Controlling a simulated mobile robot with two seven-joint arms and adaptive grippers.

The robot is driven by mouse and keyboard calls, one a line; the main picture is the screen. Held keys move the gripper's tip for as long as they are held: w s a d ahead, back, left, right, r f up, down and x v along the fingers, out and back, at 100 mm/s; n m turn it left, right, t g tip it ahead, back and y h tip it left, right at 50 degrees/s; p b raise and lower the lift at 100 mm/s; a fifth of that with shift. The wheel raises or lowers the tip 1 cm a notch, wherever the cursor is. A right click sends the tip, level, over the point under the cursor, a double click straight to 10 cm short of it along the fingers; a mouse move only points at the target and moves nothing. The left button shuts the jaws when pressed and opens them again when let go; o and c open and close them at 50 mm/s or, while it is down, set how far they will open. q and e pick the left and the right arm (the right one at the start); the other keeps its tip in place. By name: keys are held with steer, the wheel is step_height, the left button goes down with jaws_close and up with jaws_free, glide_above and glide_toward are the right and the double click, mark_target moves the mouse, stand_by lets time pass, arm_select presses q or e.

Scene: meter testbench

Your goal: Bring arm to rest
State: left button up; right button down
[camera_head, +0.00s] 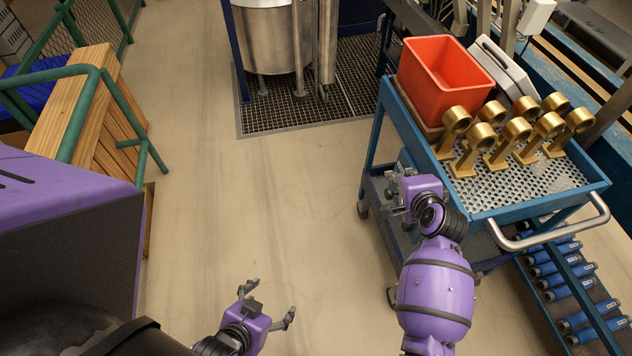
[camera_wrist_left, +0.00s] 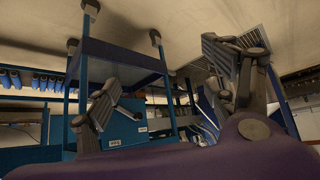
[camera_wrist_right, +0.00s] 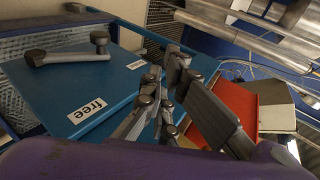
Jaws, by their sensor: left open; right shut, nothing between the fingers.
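My left gripper (camera_head: 268,302) is low in the head view, over bare floor. Its two fingers are spread wide apart with nothing between them. The left wrist view also shows its fingers apart. My right gripper (camera_head: 393,202) is beside the left side of the blue cart (camera_head: 478,215), below its top. In the right wrist view its fingers (camera_wrist_right: 163,80) are together and hold nothing. Beyond them in that view are a blue panel (camera_wrist_right: 75,85) labelled "free", with a grey handle, and the red bin (camera_wrist_right: 237,108). I cannot tell whether the gripper touches the cart.
On the cart top are a red bin (camera_head: 443,75), a grey case (camera_head: 503,65) and several brass meters (camera_head: 497,140). Blue cylinders (camera_head: 556,275) lie on a rack at right. Wooden planks (camera_head: 80,110) and a green railing (camera_head: 70,150) stand at left. The middle floor is clear.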

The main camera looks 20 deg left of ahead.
arm_select(q)
steer(key=shift+w+d, duration=0.2)
steer(key=shift+w, duration=0.05)
arm_select(e)
steer(key=s+d+f+n+h, duration=0.3)
steer(key=s+d+f+n, duration=0.1)
steer(key=s+d+f, duration=0.8)
arm_select(q)
steer(key=shift+w+a+r, duration=0.1)
steer(key=shift+w+r, duration=0.1)
steer(key=shift+w, duration=0.3)
arm_select(e)
steer(key=s+d+f+n+h, duration=0.1)
steer(key=s+d+n, duration=0.3)
steer(key=s, duration=0.8)
steer(key=s+d+f+n+g+h, duration=0.1)
steer(key=s+d+n, duration=0.3)
steer(key=s, duration=0.8)
steer(key=shift+g, duration=0.3)
